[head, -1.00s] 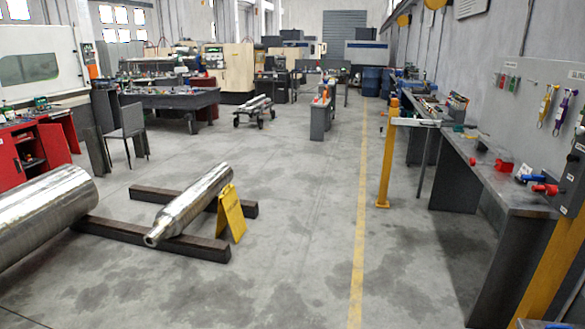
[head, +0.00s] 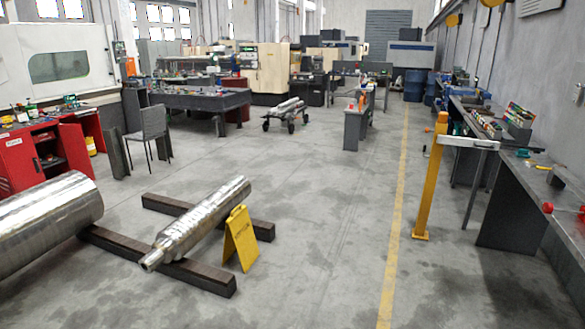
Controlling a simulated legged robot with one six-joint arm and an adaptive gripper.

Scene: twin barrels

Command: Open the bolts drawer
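No drawer marked as bolts can be made out in the head view. A red cabinet (head: 22,162) stands at the left edge with a door open and items on its top; its labels are too small to read. A long grey workbench (head: 540,195) runs along the right wall with tools and red items on it. My gripper and arm are not in view.
A large metal cylinder (head: 50,222) and a stepped shaft (head: 195,228) lie at the lower left on dark beams (head: 150,262), beside a yellow floor sign (head: 240,238). A yellow post (head: 430,180) stands before the right bench. The middle floor is clear along the yellow line (head: 395,225).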

